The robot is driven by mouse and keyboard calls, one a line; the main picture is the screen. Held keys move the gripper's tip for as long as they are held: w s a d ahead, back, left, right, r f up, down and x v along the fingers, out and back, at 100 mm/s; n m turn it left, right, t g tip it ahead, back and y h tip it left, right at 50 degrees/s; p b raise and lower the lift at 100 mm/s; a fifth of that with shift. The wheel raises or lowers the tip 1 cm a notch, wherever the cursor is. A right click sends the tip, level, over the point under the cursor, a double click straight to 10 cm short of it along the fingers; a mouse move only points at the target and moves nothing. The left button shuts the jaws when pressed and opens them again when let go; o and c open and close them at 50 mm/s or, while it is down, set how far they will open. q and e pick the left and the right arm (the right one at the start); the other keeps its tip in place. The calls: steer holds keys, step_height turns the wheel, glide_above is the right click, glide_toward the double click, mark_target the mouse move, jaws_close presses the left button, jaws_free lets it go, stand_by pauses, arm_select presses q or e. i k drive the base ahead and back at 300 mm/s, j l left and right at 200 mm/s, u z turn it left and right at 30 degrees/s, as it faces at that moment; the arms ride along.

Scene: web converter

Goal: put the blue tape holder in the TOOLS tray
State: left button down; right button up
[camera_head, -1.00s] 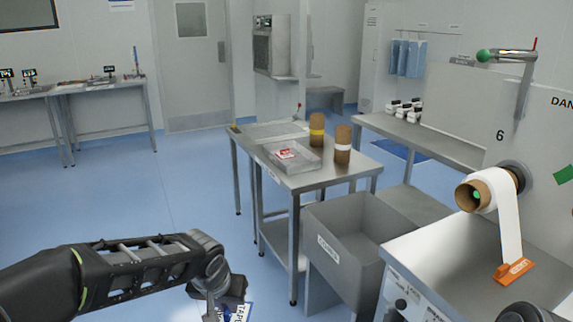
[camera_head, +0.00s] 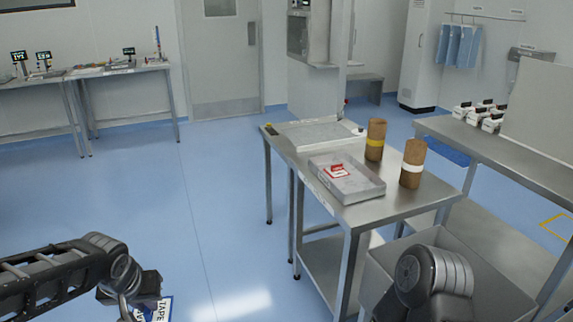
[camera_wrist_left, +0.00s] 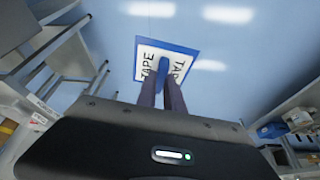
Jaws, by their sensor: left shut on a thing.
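The blue tape holder (camera_wrist_left: 186,50), a blue-edged white panel marked TAPE, is between the fingers of my left gripper (camera_wrist_left: 173,90) in the left wrist view. My left gripper is shut on it. In the head view the holder (camera_head: 163,310) shows at the bottom left, partly cut off, below my left gripper (camera_head: 140,298), over the floor. I cannot read TOOLS on either. My right arm shows at lower right; its gripper is out of view.
A grey bin (camera_head: 480,270) stands right of the table. A side bench (camera_head: 500,155) is beyond. Open blue floor lies between my left arm and the table.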

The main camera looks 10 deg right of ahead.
mark_target(353, 188)
steer(key=i+j+z, duration=0.1)
steer(key=i+z, duration=0.35)
steer(key=i+j+z, duration=0.2)
steer(key=z, duration=0.3)
steer(key=i+j+z, duration=0.6)
steer(key=j+z, duration=0.15)
steer(key=z, duration=0.15)
steer(key=i+j+z, duration=0.15)
steer(key=j+z, duration=1.25)
steer(key=j, duration=0.2)
